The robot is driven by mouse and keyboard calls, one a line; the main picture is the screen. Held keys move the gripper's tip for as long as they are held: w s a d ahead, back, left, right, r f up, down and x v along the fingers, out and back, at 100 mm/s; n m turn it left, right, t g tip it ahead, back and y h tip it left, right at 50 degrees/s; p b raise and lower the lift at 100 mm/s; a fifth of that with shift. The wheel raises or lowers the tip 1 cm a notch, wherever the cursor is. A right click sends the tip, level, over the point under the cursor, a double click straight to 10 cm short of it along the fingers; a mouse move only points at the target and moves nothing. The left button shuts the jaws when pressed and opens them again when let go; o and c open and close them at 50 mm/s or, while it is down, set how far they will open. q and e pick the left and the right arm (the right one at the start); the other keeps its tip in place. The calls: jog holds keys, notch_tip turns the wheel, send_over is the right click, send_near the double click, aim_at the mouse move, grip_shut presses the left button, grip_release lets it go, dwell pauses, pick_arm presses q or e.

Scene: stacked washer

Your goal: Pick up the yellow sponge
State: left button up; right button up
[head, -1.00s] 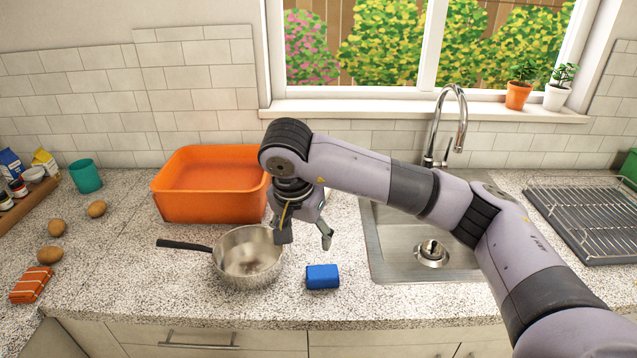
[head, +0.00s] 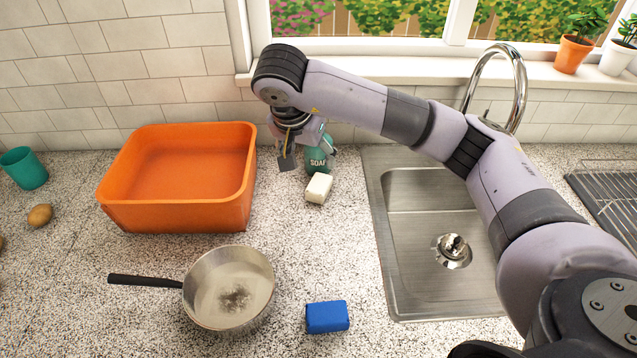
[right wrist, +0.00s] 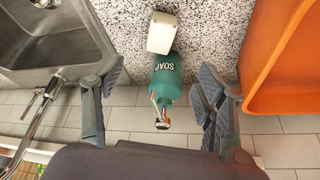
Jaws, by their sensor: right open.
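A pale cream block (head: 318,188) lies on the counter in front of a green soap bottle (head: 317,160); whether it is the yellow sponge I cannot tell. A blue sponge-like block (head: 327,316) lies near the counter's front, right of the pan. My right gripper (head: 305,160) is open and empty, over the back of the counter by the soap bottle. In the right wrist view, the soap bottle (right wrist: 167,78) shows between the open fingers (right wrist: 160,88), with the cream block (right wrist: 162,33) just beyond it. My left gripper is not in view.
An orange tub (head: 180,215) stands left of the gripper, and a steel sink (head: 425,285) lies to the right. A stained pan (head: 230,288) sits in front, its handle pointing left. The counter between the cream and blue blocks is clear.

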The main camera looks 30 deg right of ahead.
send_near(318, 185)
jog(key=p+x, duration=0.1)
jog(key=x, duration=0.2)
jog(key=shift+d+f, duration=0.2)
jog(key=shift+f, duration=0.2)
jog(key=p+x, duration=0.2)
jog(key=x, duration=0.3)
jog(key=shift+a, duration=0.15)
jog(key=shift+w+f, duration=0.1)
jog(key=shift+f, duration=0.1)
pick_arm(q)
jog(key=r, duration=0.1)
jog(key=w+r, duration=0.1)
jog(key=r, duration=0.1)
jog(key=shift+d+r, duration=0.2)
pick_arm(e)
jog(key=shift+c, duration=0.4)
jog(key=c, duration=0.9)
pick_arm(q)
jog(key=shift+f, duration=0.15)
pick_arm(e)
jog(key=shift+r, duration=0.1)
